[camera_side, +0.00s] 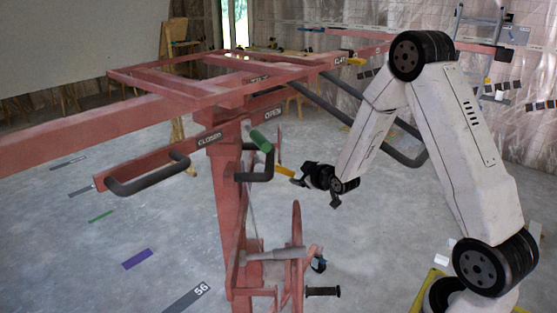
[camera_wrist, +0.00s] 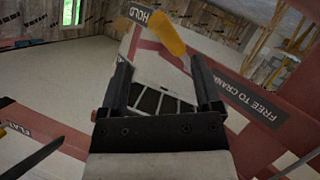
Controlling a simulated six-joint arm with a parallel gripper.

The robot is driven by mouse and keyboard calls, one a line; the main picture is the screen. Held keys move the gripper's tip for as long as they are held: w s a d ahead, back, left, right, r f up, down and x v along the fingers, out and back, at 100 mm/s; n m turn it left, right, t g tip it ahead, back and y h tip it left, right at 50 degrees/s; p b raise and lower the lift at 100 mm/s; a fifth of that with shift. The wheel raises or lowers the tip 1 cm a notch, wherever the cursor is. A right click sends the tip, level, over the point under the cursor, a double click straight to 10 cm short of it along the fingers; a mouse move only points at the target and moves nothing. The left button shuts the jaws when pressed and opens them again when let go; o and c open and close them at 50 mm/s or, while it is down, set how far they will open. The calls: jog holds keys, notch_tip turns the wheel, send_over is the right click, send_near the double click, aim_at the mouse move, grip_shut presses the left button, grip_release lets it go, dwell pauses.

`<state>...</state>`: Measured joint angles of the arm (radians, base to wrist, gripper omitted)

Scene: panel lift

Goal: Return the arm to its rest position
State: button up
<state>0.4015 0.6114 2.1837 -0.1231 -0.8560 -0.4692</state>
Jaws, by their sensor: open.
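My gripper (camera_side: 336,190) is at the end of my white arm, right of the red panel lift (camera_side: 228,185). In the wrist view my gripper (camera_wrist: 164,88) has its two black fingers apart with nothing held between them. A yellow handle (camera_wrist: 167,33) shows beyond the fingertips, beside a label reading HOLD; I cannot tell whether it is close to them. In the side view a yellow piece (camera_side: 284,171) lies just left of my gripper, with a small gap visible. A green-gripped handle (camera_side: 261,141) is on the lift's column.
The lift's red frame (camera_side: 150,83) spreads across the upper left. Black bent handles (camera_side: 150,178) stick out from it, and a crank wheel (camera_side: 296,250) stands low on the column. A stepladder (camera_side: 483,45) is at the back right. Grey floor (camera_side: 385,225) is open below my forearm.

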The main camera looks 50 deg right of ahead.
aim_at(291, 171)
jog(key=shift+x, duration=3.3)
